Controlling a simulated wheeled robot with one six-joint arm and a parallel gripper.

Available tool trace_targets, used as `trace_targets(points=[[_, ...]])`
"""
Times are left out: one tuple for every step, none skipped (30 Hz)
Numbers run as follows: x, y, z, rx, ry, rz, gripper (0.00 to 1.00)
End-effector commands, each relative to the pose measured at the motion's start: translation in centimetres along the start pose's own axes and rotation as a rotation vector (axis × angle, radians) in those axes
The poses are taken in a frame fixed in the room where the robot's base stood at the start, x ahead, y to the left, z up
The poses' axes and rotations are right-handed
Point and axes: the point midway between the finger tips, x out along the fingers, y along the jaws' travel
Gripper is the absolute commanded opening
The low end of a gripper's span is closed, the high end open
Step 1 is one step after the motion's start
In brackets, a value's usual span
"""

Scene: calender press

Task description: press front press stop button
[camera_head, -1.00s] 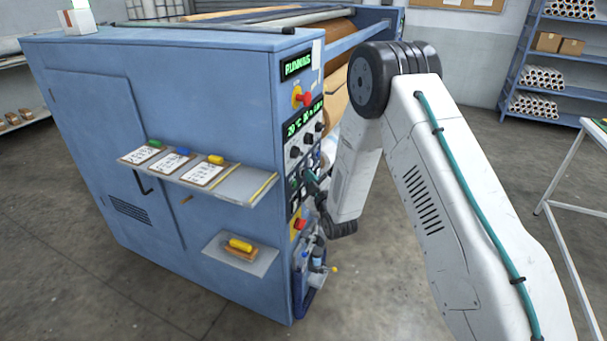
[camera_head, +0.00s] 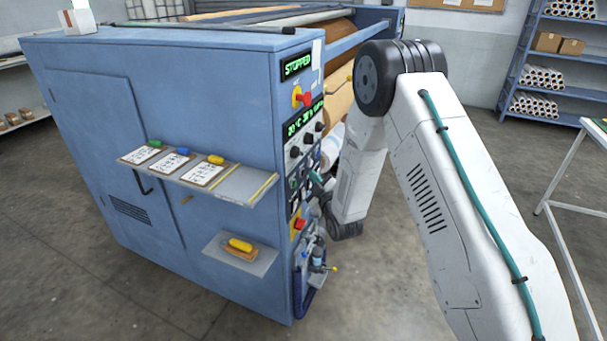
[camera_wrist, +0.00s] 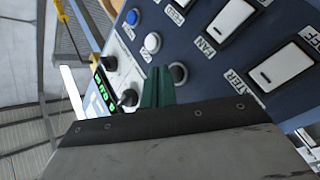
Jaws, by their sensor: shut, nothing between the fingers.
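The blue calender press (camera_head: 190,110) has a narrow control panel on its front end, with a status display (camera_head: 297,64) reading STOPPED. In the wrist view a blue button (camera_wrist: 132,17), a white button (camera_wrist: 152,42) and a dark round button with a pale rim (camera_wrist: 179,72) form a row. I cannot read a stop label on any of them. My gripper (camera_wrist: 157,80) has its green fingers shut and empty, just beside the dark button. Whether they touch it is unclear. In the head view the gripper (camera_head: 317,184) is small, close to the panel and partly hidden.
White rocker switches (camera_wrist: 281,68) and black knobs (camera_wrist: 128,97) surround the buttons. Red knobs on yellow plates sit above (camera_head: 304,100) and below (camera_head: 299,225) on the panel. A shelf with clipboards (camera_head: 240,186) juts from the press side.

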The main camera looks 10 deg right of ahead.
Motion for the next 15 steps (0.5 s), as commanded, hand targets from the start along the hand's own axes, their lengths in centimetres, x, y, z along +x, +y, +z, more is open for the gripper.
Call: trace_targets(points=[[0.0,0.0,0.0,0.000,0.000,0.000,0.00],[0.0,0.0,0.0,0.000,0.000,0.000,0.00],[0.0,0.0,0.0,0.000,0.000,0.000,0.00],[0.0,0.0,0.0,0.000,0.000,0.000,0.00],[0.0,0.0,0.0,0.000,0.000,0.000,0.00],[-0.1,0.1,0.1,0.000,0.000,0.000,0.00],[-0.1,0.1,0.1,0.000,0.000,0.000,0.00],[-0.2,0.2,0.2,0.000,0.000,0.000,0.00],[-0.4,0.3,0.3,0.000,-0.001,0.000,0.00],[-0.5,0.4,0.4,0.000,-0.001,0.000,0.00],[-0.7,0.5,0.6,0.000,-0.001,0.000,0.00],[-1.0,0.7,0.8,0.000,-0.001,0.001,0.00],[-1.2,0.9,0.9,0.000,-0.002,0.001,0.00],[-1.4,1.1,1.1,0.000,-0.002,0.001,0.00],[-1.7,1.3,1.3,0.000,-0.002,0.001,0.00]])
